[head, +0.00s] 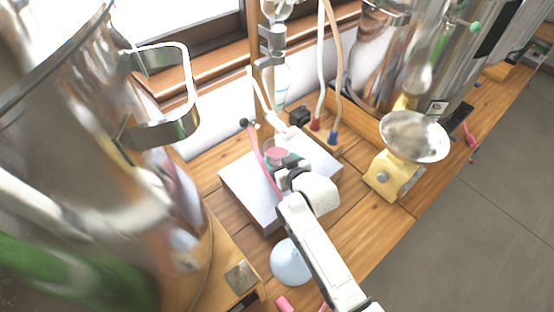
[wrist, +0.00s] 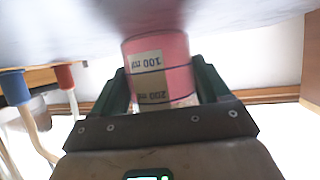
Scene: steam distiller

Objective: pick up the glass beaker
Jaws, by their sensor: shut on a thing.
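The glass beaker (wrist: 158,62) shows pink in the wrist view, with a pale label reading 100 ml and 200 ml upside down. The green fingers of my gripper (wrist: 160,90) are on either side of it, shut on it. In the head view the beaker (head: 276,154) is a small pink-filled vessel above the light grey platform (head: 248,190), partly hidden by my gripper (head: 285,170). I cannot tell whether its base touches the platform.
A large shiny metal vessel (head: 90,150) fills the left. A yellow scale (head: 395,175) with a metal bowl stands at right. Hoses with red and blue ends (head: 333,137) stand behind. A pale blue round object (head: 291,262) lies in front. Wooden bench shows between platform and scale.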

